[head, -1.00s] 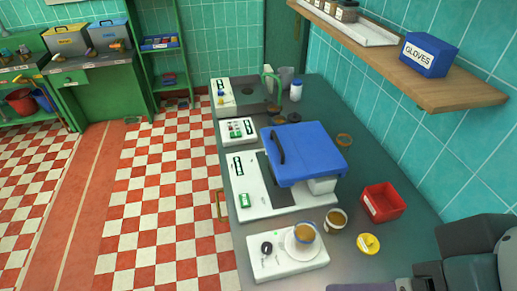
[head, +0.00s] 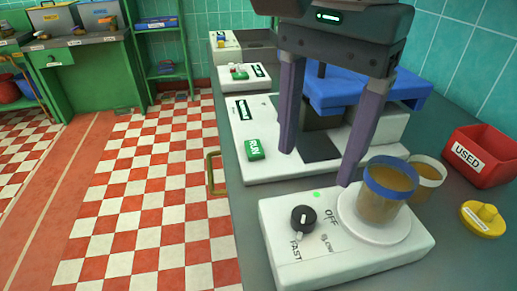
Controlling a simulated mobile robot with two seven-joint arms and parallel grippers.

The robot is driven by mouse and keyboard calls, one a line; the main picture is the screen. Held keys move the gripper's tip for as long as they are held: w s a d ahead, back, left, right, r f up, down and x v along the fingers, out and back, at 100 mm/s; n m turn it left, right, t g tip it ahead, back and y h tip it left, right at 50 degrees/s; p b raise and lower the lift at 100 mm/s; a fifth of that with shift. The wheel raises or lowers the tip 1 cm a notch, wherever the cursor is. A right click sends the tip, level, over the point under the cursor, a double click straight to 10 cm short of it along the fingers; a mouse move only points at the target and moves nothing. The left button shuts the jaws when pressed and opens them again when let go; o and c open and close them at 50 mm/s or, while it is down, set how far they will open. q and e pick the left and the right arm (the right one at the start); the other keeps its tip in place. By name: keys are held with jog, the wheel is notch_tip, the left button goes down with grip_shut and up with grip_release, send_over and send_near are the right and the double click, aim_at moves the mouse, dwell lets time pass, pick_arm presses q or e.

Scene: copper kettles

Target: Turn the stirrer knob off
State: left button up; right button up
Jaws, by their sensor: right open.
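The stirrer (head: 350,266) is a white box at the front of the bench. Its black knob (head: 303,218) sits on the left of its top, among the labels OFF, SLOW and FAST. A pale mark shows on the knob's side towards FAST. A small green light (head: 317,194) shows behind it. A blue-rimmed beaker (head: 383,193) of amber liquid stands on the stirrer's round plate (head: 350,222). My right gripper (head: 316,167) is open and empty, fingers pointing down, above and behind the knob and not touching it. My left gripper is out of view.
Behind is a white device (head: 240,140) with a green RUN switch (head: 254,150) and a blue lid (head: 415,93). A second cup (head: 428,178), a red USED bin (head: 481,156) and a yellow weight-like item (head: 483,219) stand right. Floor lies open left.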

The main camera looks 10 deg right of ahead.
aim_at(305, 214)
jog(key=shift+m, duration=0.3)
jog(key=f, duration=0.3)
jog(key=f+b, duration=0.1)
jog(key=f, duration=0.3)
jog(key=f+b, duration=0.1)
jog(key=f, duration=0.2)
jog(key=shift+w+d+f, duration=0.15)
jog(key=shift+w+f, duration=0.05)
jog(key=shift+w, duration=0.05)
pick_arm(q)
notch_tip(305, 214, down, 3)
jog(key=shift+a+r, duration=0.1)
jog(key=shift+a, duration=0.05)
pick_arm(e)
grip_shut()
